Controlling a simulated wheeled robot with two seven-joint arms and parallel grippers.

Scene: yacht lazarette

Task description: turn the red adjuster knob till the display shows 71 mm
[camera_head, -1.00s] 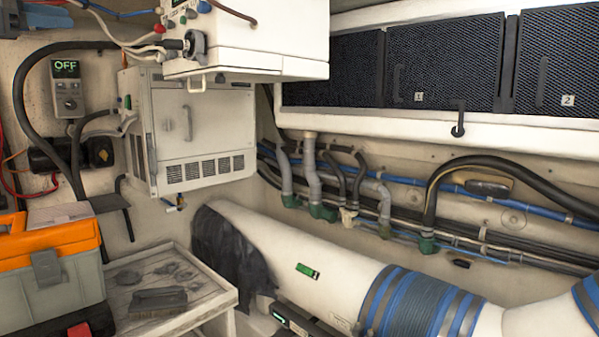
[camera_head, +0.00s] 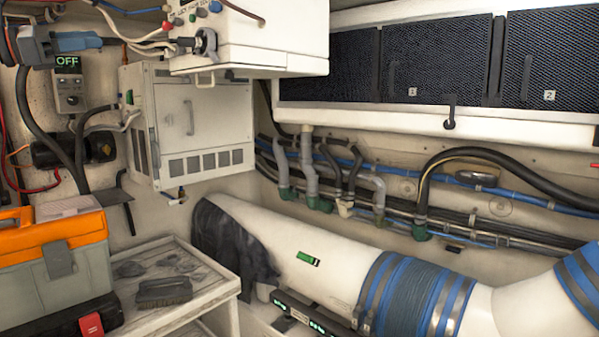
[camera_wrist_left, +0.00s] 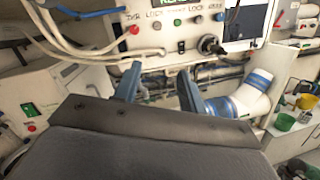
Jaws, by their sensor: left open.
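My left gripper (camera_head: 92,41) comes in at the upper left of the head view, left of the white control box (camera_head: 255,45). Its blue fingers are open and empty, and they also show in the wrist view (camera_wrist_left: 160,86) below the box's front. A small red knob-like part (camera_head: 167,26) sits on the box's edge, to the right of the fingers and apart from them. I cannot tell whether it is the adjuster knob. A green-lit display (camera_wrist_left: 178,3) is cut off at the top of the wrist view, so its reading is not legible. My right gripper is not in view.
A wall unit (camera_head: 68,85) reads OFF under the left arm. Cables (camera_head: 125,25) run to the control box. A white cabinet (camera_head: 205,120), an orange-lidded toolbox (camera_head: 60,235), and a low table (camera_head: 205,295) stand below. A large white duct (camera_head: 340,265) fills the lower right.

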